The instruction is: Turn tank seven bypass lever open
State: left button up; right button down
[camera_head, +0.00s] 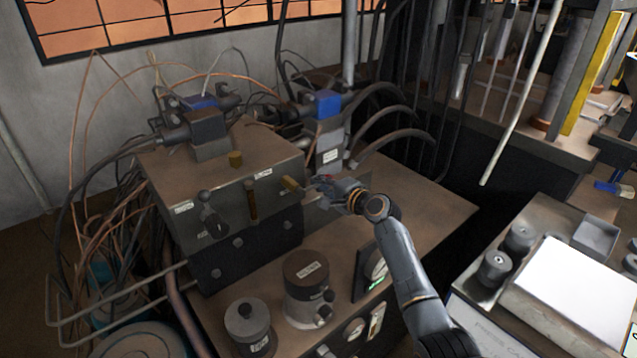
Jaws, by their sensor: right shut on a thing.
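A brown valve block (230,165) stands on a bench, and its front face carries several levers with small labels too small to read. A brown lever (252,203) hangs upright in the middle, and a dark lever with a round knob (207,208) is at the left. I cannot read which is the tank seven bypass lever. My left gripper is out of view.
A dark canister (306,285) and a smaller one (247,325) stand in front of the block. A gauge box (370,267) is close beside my right forearm. Cables and hoses crowd the left and back. The bench top (425,200) right of the block is clear.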

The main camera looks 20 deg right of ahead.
jog(key=shift+d+f, duration=0.15)
jog(key=c, duration=1.5)
grip_release()
jog(key=shift+s, duration=0.15)
jog(key=shift+d, duration=0.15)
jog(key=v, duration=1.2)
